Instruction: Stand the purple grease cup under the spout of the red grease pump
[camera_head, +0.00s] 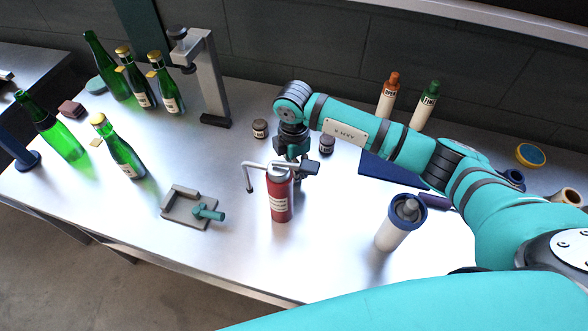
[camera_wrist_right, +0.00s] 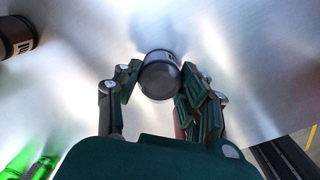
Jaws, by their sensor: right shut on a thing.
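The red grease pump (camera_head: 281,196) stands upright mid-table. Its thin grey spout (camera_head: 248,178) reaches left and bends down, with bare table under its tip. My right gripper (camera_head: 296,160) is low over the table just behind the pump, partly hidden by it. In the right wrist view the right gripper (camera_wrist_right: 155,88) is shut on a small round dark grey cup (camera_wrist_right: 160,76) with a pale label. Its purple colour does not show clearly. In the head view this held cup is hidden. My left gripper is not in view.
Small dark labelled jars stand behind, one left (camera_head: 260,128) and one right (camera_head: 326,144) of my wrist. Green bottles (camera_head: 122,152) fill the left. Table between bracket and pump is clear.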

